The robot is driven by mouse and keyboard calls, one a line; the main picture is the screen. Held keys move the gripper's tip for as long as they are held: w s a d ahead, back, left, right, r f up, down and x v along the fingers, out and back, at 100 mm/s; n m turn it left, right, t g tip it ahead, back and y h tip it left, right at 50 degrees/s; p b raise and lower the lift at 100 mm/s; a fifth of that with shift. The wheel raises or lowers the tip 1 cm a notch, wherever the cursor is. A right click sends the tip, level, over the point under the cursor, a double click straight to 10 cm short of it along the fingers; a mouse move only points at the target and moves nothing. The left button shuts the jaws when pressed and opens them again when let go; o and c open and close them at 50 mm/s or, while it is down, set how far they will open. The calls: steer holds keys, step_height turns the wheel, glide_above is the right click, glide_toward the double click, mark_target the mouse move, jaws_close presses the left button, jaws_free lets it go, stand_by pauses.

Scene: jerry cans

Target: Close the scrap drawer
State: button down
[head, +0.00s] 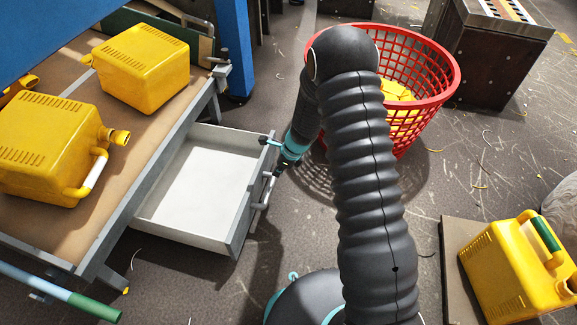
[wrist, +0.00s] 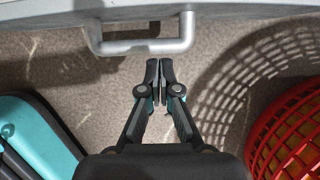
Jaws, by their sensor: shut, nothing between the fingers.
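The scrap drawer (head: 208,184) is pulled out from under the workbench, and its pale inside looks empty. Its front panel (head: 243,215) carries a grey bar handle (head: 264,190). In the wrist view the handle (wrist: 146,46) lies across the top, below the drawer's front edge (wrist: 225,10). My gripper (wrist: 160,62) is shut and empty, with its fingertips just short of the handle bar in that view. A small gap shows between them.
A red basket (head: 425,100) with yellow pieces stands right of the drawer, and also shows in the wrist view (wrist: 290,135). Another yellow can (head: 510,275) is at lower right.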

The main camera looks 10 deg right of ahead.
mark_target(265, 172)
steer(key=a, duration=0.1)
steer(key=w+a+f, duration=0.1)
steer(key=a+f, duration=0.1)
steer(key=shift+w+a, duration=0.15)
steer(key=shift+a, duration=0.25)
steer(key=shift+w+a, duration=0.15)
steer(key=shift+a, duration=0.3)
